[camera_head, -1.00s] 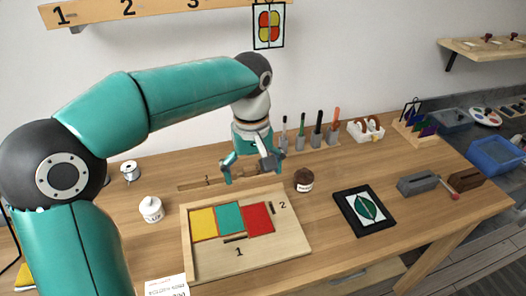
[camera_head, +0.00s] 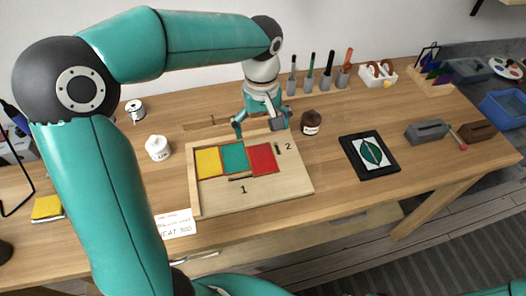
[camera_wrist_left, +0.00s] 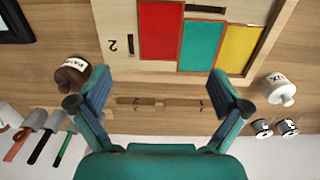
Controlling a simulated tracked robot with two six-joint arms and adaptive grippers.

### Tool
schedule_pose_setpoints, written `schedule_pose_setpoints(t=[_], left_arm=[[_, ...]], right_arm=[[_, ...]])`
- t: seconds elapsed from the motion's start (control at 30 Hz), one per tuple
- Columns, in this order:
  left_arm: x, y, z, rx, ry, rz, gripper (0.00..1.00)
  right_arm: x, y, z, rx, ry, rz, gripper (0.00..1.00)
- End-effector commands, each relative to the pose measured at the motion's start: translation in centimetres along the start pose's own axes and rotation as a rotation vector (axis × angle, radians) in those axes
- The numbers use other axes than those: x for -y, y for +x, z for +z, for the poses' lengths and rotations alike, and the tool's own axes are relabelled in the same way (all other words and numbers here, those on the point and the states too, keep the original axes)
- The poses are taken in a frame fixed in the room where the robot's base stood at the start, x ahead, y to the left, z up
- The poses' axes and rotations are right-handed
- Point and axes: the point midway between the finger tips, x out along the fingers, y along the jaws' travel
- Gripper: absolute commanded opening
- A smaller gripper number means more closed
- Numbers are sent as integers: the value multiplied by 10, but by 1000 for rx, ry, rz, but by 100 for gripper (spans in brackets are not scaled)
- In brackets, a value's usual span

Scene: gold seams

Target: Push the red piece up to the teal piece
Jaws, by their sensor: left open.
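The red piece (camera_head: 262,159) lies flat on the wooden board, right of the teal piece (camera_head: 234,157). In the left wrist view the red piece (camera_wrist_left: 160,30) is beside the teal piece (camera_wrist_left: 202,45), slightly offset along their shared side; I cannot tell whether they touch. The yellow piece (camera_head: 208,162) lies on the teal piece's other side. My left gripper (camera_head: 263,120) is open and empty, above the table by the board's back edge. Its spread fingers (camera_wrist_left: 157,95) show in the left wrist view, apart from the pieces. My right gripper is not in view.
The board (camera_head: 280,190) has raised strips at its left and back. A brown jar (camera_head: 311,123) stands close right of the gripper, a white jar (camera_head: 157,148) left of the board. A dark framed leaf panel (camera_head: 369,155) lies right. Tools in holders (camera_head: 318,82) stand behind.

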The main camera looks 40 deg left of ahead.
Motion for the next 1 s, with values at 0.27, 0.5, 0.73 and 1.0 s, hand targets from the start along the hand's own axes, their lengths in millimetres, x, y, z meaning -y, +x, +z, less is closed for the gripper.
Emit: schedule_pose_setpoints(t=[0.27,0.5,0.73,1.0], left_arm=[[1,56,0,3,-1,-3,100],[1,90,0,2,-1,-2,100],[1,101,0,1,-1,0,100],[0,101,0,1,-1,1,98]], right_arm=[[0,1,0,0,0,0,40],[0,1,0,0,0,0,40],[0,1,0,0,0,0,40],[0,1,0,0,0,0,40]])
